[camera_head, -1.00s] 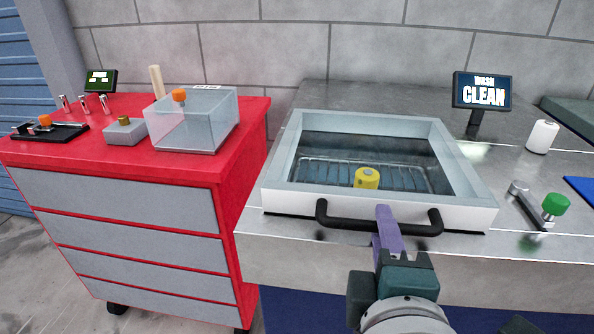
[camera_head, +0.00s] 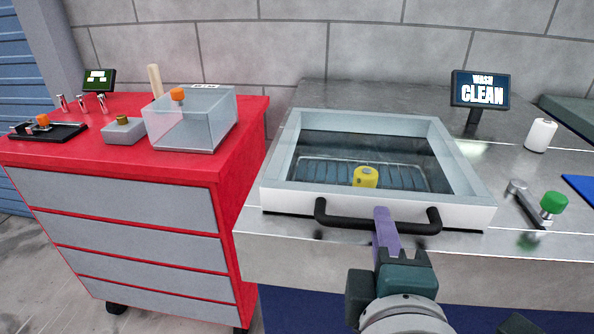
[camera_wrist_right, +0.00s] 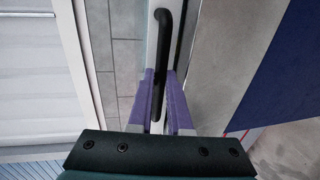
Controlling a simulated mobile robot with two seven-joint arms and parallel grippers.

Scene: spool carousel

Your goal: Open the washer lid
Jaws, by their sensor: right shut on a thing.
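The washer lid (camera_head: 278,180) is a pale frame with a clear window, lying flat and closed over the washer basin. A yellow spool (camera_head: 366,177) shows through the window on a wire rack. The black bar handle (camera_head: 340,221) runs along the lid's front edge. My right gripper (camera_head: 384,222), with purple fingers, is shut on the handle right of its middle. In the right wrist view the fingers (camera_wrist_right: 161,95) straddle the handle (camera_wrist_right: 164,35). The fingertip contact is partly hidden in the head view. My left gripper is not in view.
A "WASH CLEAN" screen (camera_head: 480,90) stands behind right. A lever with a green knob (camera_head: 553,203) and a white cylinder (camera_head: 541,135) are on the steel top to the right. A red cabinet (camera_head: 228,140) at left carries a clear box (camera_head: 212,125) and small parts.

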